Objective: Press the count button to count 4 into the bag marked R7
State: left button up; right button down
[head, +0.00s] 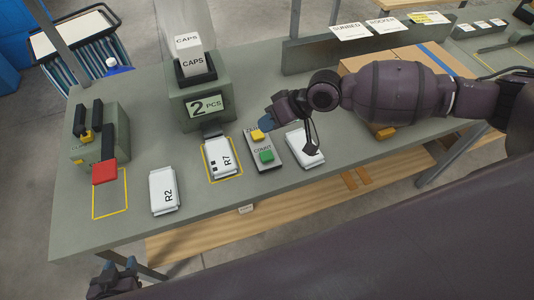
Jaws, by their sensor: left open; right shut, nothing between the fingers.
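The green count button (266,156) sits on a grey panel lettered COUNT, with a yellow button (257,134) above it. The white bag marked R7 (220,167) stands inside a yellow outline under the counter's spout, left of the panel. The grey counter (186,115) shows "2 PCS" on its display (204,106). My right gripper (266,124) is shut and empty, its blue tips just above and beyond the yellow button; I cannot tell whether they touch anything. My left gripper (119,266) is open and empty, low at the left in front of the bench.
A white bag marked R2 (164,192) lies left of R7. Another white bag (304,152) lies right of the panel, partly hidden by my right gripper. A device with a red block (104,172) stands at the left. A cardboard box (390,62) is behind my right arm.

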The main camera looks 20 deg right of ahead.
jog(key=b, duration=0.5)
send_over(268, 154)
notch_tip(268, 154, down, 8)
jog(key=shift+r, duration=0.25)
jog(key=shift+w+f+b, duration=0.1)
jog(key=shift+f+b, duration=0.3)
jog(key=shift+f, duration=0.2)
dwell(1.1)
jog(key=shift+f, duration=0.15)
dwell(0.3)
